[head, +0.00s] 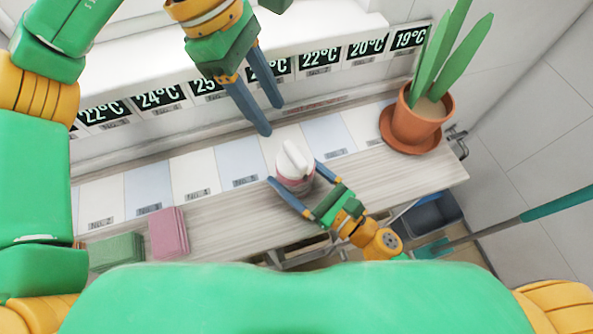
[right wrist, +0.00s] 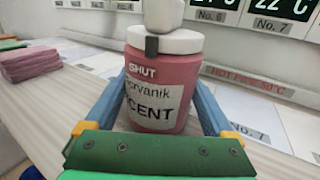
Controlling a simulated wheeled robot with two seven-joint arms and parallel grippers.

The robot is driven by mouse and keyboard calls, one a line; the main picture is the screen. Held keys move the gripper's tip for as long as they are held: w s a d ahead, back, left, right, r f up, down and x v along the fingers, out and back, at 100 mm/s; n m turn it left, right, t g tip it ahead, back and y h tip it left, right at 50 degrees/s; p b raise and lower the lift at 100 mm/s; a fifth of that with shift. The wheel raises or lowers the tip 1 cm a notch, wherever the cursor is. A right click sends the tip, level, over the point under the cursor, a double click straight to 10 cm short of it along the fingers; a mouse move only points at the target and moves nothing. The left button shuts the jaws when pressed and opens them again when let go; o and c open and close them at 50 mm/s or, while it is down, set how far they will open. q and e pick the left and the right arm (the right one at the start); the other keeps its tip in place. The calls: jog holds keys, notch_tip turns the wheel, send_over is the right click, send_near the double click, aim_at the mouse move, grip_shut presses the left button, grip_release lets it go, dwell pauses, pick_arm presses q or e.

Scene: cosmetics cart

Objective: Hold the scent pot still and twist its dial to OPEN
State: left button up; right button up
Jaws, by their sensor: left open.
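The scent pot (head: 293,182) stands upright on the cart top. It is pink with a white label, and has a white lid dial (right wrist: 168,40) with a raised white grip bar. In the right wrist view the dial's dark grey tab sits just above the word SHUT. My right gripper (head: 295,172) is low at the pot, with one finger on each side of its body. I cannot tell whether both fingers press on it. My left gripper (head: 271,118) is open and empty, above and behind the pot, apart from the dial. No OPEN mark is visible.
A potted plant (head: 417,117) stands on a saucer at the right end. Pink cloths (head: 168,233) and green cloths (head: 116,252) lie at the front left. A raised ledge with temperature displays (head: 157,98) runs along the back. Numbered white and blue squares line the cart top.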

aim_at(295, 152)
jog(key=c, duration=1.1)
pick_arm(q)
jog(key=shift+o, duration=0.2)
jog(key=d+m+y, duration=0.1)
jog(key=m, duration=0.1)
jog(key=d+r+m+y, duration=0.1)
jog(key=m, duration=0.1)
jog(key=s+d+r+m+t+y, duration=0.1)
jog(key=m, duration=0.2)
jog(key=shift+d+r, duration=0.15)
jog(key=shift+d, duration=0.1)
pick_arm(e)
jog(key=shift+d, duration=0.1)
pick_arm(q)
jog(key=shift+m+y, duration=0.4)
jog(key=shift+m, duration=0.4)
jog(key=f, duration=1.1)
jog(key=shift+s+d+f, duration=0.15)
jog(key=shift+s+f, duration=0.05)
jog(key=shift+f, duration=0.15)
grip_shut()
